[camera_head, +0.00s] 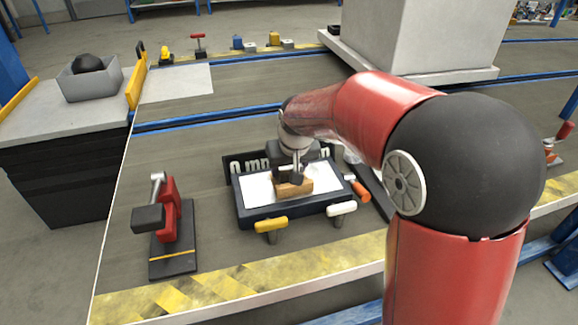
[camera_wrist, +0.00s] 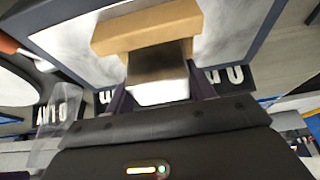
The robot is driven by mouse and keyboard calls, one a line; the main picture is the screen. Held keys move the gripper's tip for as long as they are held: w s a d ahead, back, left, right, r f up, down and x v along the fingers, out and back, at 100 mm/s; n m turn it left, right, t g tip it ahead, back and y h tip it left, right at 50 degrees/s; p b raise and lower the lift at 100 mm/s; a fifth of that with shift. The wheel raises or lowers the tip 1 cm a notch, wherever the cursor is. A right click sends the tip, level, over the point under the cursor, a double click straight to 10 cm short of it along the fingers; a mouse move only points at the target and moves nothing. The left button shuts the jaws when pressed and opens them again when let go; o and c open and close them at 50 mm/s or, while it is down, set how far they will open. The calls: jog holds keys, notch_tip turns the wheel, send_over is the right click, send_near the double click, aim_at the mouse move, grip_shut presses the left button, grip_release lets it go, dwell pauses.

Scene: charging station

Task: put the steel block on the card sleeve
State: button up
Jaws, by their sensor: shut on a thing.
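The card sleeve (camera_head: 295,189) is a brown box-like piece lying on the white surface of a dark-framed tray (camera_head: 244,213). It also shows at the top of the wrist view (camera_wrist: 145,28). The steel block (camera_wrist: 158,78) is shiny grey and sits between the fingers of my gripper (camera_wrist: 160,88), which is shut on it. In the wrist view the block's far end overlaps the sleeve's near edge. I cannot tell whether they touch. In the head view my gripper (camera_head: 291,174) points down right at the sleeve and mostly hides the block.
Yellow (camera_head: 270,224) and white (camera_head: 341,209) handled clamps stand at the tray's front edge. An orange-handled tool (camera_head: 360,191) lies to its right. A red clamp on a black base (camera_head: 171,230) stands left. A grey pillar (camera_head: 430,40) rises behind. The bench between the red clamp and tray is clear.

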jog(key=shift+f, duration=0.1)
jog(key=o, duration=1.4)
jog(key=shift+c, duration=0.2)
jog(key=shift+r, duration=0.35)
jog(key=v, duration=1.2)
jog(key=s+d+f+m, duration=0.1)
jog(key=s+d+f, duration=0.1)
jog(key=s+d, duration=0.5)
jog(key=s+d+f+m+t+h, duration=0.1)
jog(key=s+d, duration=0.6)
jog(key=s, duration=0.8)
jog(key=shift+s+d+f+m, duration=0.2)
jog(key=shift+f+m, duration=0.4)
jog(key=shift+f, duration=0.1)
